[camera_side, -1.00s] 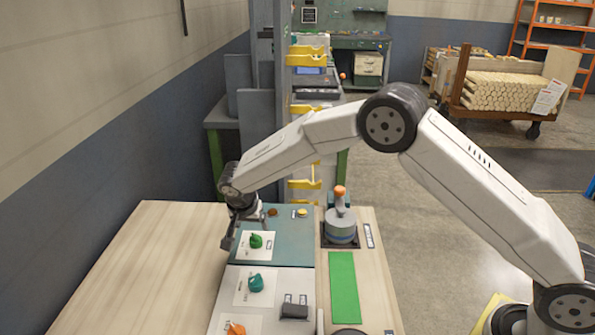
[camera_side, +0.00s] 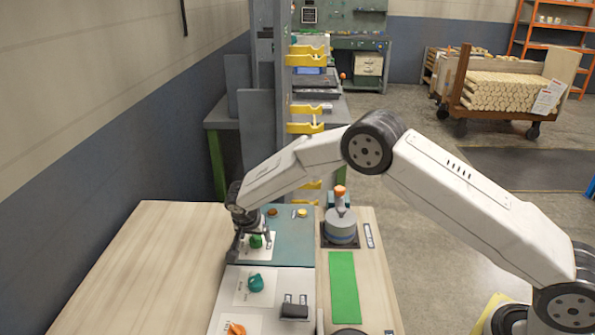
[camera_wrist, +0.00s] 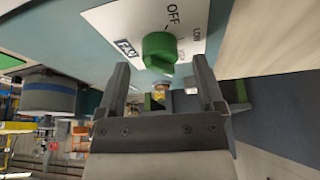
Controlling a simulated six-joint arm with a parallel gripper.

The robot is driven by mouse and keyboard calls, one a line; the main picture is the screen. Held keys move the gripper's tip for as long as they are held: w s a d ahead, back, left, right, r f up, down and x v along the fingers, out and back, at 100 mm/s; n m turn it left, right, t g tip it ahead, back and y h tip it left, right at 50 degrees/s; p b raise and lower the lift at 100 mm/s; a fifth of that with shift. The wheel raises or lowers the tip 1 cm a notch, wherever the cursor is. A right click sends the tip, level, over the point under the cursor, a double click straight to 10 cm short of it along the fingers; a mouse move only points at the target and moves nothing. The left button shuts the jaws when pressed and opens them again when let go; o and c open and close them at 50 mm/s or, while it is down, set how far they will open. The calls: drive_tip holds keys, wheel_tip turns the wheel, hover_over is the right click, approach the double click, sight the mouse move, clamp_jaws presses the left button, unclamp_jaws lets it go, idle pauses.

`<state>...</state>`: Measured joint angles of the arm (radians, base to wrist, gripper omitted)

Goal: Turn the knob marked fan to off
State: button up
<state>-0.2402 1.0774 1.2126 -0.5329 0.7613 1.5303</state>
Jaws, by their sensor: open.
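The green knob (camera_side: 256,241) sits on a white card on the teal panel at the far end of the bench. In the wrist view the green knob (camera_wrist: 158,50) has a small dark label (camera_wrist: 126,48) beside it that seems to read FAN. The card carries the words OFF (camera_wrist: 173,15) and LOW, and a further word partly hidden by the knob. I cannot tell clearly which mark the knob points at. My gripper (camera_side: 252,245) is open, with its fingers on either side of the green knob. In the wrist view my gripper (camera_wrist: 158,65) frames the knob; contact is not clear.
A teal knob (camera_side: 256,284) and an orange knob (camera_side: 236,329) sit nearer on white cards. A black switch block (camera_side: 294,310) is beside them. A grey cylinder with an orange top (camera_side: 340,230) stands to the right. The wooden bench top (camera_side: 150,260) at left is clear.

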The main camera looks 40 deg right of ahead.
drive_tip(key=shift+x, duration=0.75)
clamp_jaws()
